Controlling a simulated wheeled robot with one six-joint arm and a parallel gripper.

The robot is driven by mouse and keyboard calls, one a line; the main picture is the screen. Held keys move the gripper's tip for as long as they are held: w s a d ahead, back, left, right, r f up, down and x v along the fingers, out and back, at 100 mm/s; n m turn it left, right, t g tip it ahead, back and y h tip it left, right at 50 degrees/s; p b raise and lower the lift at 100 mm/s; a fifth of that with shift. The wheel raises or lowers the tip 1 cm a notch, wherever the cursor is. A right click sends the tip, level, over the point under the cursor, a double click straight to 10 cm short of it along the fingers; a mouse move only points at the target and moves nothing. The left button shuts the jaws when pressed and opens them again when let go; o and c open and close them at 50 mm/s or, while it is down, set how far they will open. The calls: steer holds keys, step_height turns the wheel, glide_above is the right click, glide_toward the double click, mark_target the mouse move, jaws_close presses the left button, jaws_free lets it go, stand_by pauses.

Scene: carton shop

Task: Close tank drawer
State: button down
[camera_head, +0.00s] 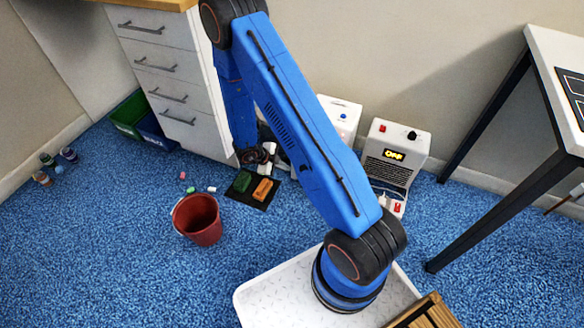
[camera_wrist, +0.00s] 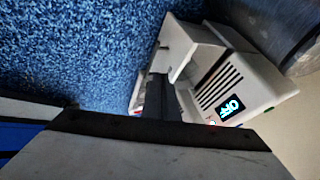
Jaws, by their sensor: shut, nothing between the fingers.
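In the wrist view a white machine (camera_wrist: 262,80) with black vent slots and a lit OFF display (camera_wrist: 230,107) stands on the blue carpet. A white panel (camera_wrist: 178,45) juts out from its front side, which looks like the pulled-out tank drawer. My gripper (camera_wrist: 160,88) is shut and empty, its dark fingers close in front of the machine beside that panel. I cannot tell whether they touch it. In the head view the left white machine (camera_head: 342,112) is mostly hidden behind my blue arm. My gripper is largely hidden there too.
A second white machine (camera_head: 398,150) with an orange display stands to the right. A red bucket (camera_head: 197,222), a black mat (camera_head: 241,197) with green and orange blocks, and a drawer cabinet (camera_head: 165,75) are to the left. A table (camera_head: 560,60) stands right.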

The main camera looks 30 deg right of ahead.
steer(key=x, duration=0.3)
steer(key=w+d+x, duration=0.1)
steer(key=x, duration=0.3)
steer(key=r+x, duration=0.1)
steer(key=x, duration=0.2)
steer(key=shift+w+d+f, duration=0.2)
steer(key=shift+w+d, duration=0.1)
steer(key=shift+w, duration=0.1)
steer(key=shift+w+d, duration=0.45)
steer(key=shift+d, duration=0.1)
steer(key=w+d, duration=0.7)
steer(key=d, duration=0.2)
